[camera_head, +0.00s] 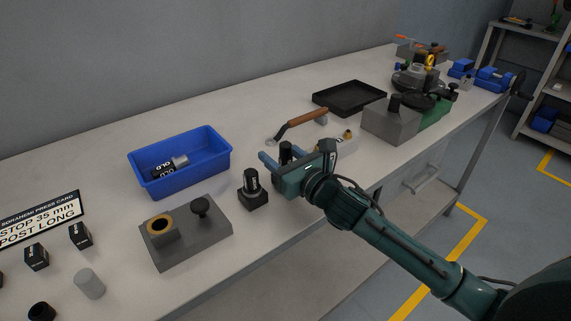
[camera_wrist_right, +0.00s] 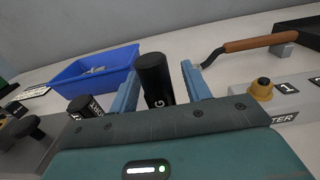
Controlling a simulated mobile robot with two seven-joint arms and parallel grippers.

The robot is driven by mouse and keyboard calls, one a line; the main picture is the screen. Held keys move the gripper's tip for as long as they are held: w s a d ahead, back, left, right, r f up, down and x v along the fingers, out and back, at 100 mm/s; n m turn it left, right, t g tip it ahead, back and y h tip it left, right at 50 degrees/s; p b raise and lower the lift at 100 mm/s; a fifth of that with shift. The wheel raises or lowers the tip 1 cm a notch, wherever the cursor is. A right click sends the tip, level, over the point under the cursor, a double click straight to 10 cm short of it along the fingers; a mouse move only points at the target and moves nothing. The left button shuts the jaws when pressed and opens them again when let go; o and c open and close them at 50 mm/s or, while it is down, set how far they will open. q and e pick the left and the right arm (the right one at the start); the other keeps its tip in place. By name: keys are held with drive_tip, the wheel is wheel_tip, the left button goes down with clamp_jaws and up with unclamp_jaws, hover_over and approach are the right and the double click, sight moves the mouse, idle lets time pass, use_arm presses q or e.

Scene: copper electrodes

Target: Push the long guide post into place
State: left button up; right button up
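A black cylindrical post (camera_wrist_right: 155,78) with white lettering ending in "G" stands between the fingers of my right gripper (camera_wrist_right: 160,72) in the right wrist view. Gaps show between the post and both blue fingers, so the gripper is open around it. In the head view the top of this post (camera_head: 286,150) shows beside my right gripper (camera_head: 293,155); its lower part is hidden. A second black labelled post (camera_head: 251,183) stands in a square black base to the left. A grey plate (camera_head: 190,248) holds a brass-ringed bore (camera_head: 160,225) and a black knob (camera_head: 200,206). My left gripper is out of view.
A blue bin (camera_head: 205,168) with dark labelled cylinders stands behind. A card (camera_head: 40,218) reads "STOP 35 mm, POST LONG". A wooden-handled tool (camera_head: 305,119), a black tray (camera_head: 350,97) and a grey block (camera_head: 390,125) lie to the right. The bench's front edge runs below my right arm.

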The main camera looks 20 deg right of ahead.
clamp_jaws()
idle(0.3)
drive_tip(key=shift+r, duration=0.1)
wheel_tip(320, 180, up, 10)
drive_tip(key=p, duration=0.2)
idle(0.4)
drive_tip(key=c, duration=0.6)
unclamp_jaws()
drive_tip(key=shift+c, duration=0.2)
clamp_jaws()
